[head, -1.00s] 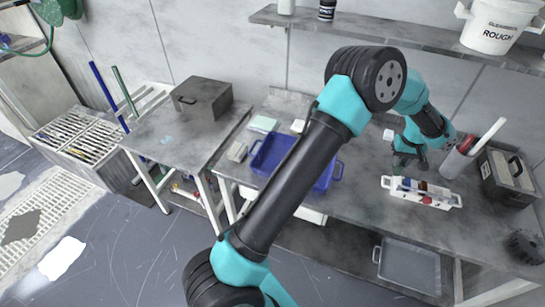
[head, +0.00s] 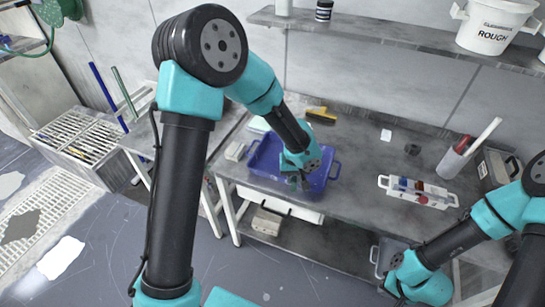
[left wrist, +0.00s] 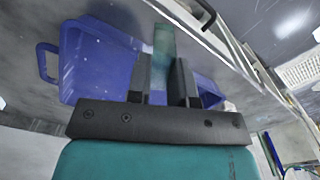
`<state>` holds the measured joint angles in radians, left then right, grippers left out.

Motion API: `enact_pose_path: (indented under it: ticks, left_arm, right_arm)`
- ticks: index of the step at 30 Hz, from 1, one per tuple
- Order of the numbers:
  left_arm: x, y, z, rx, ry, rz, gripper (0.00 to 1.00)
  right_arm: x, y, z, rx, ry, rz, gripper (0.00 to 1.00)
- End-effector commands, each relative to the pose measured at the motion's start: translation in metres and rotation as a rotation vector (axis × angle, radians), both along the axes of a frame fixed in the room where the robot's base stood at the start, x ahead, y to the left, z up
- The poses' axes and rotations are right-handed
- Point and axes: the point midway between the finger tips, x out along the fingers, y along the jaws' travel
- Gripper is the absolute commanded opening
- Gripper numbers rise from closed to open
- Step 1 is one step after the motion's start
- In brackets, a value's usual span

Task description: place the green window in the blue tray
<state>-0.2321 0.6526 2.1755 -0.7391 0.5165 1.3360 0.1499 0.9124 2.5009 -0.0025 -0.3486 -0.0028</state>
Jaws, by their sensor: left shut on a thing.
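The blue tray (head: 262,163) lies on the grey bench in the head view. It also fills much of the left side of the left wrist view (left wrist: 95,62). My left gripper (head: 294,182) is over the tray, pointing down. In the left wrist view its two dark fingers (left wrist: 164,78) are shut on the green window (left wrist: 163,42), a narrow translucent green piece that sticks out past the fingertips. In the head view the window is mostly hidden by the wrist.
A white carrier (head: 417,193) with small bottles stands to the right of the tray. A yellow-handled brush (head: 321,116) lies behind the tray. A small pale block (head: 235,151) sits left of it.

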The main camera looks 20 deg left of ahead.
Motion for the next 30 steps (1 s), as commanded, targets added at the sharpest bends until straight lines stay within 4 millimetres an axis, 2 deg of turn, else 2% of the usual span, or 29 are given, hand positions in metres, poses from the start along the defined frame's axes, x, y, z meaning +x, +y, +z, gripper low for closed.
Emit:
enact_pose_path:
  ticks: [11, 16, 20, 30]
  left_arm:
    - [-0.004, -0.001, 0.000, -0.001, -0.001, -0.006, 0.00]
    - [0.005, 0.002, -0.001, 0.000, -0.001, -0.003, 0.00]
    - [0.025, 0.008, -0.004, -0.001, -0.003, -0.001, 0.00]
    - [0.090, 0.026, -0.010, 0.000, -0.002, -0.003, 0.00]
  right_arm:
    - [0.000, 0.000, 0.000, 0.000, 0.000, -0.001, 0.00]
    - [0.000, 0.000, 0.000, 0.000, 0.000, 0.000, 0.00]
    - [0.000, 0.000, 0.000, 0.000, 0.000, 0.000, 0.00]
    - [0.000, 0.000, 0.000, 0.000, 0.000, 0.000, 0.00]
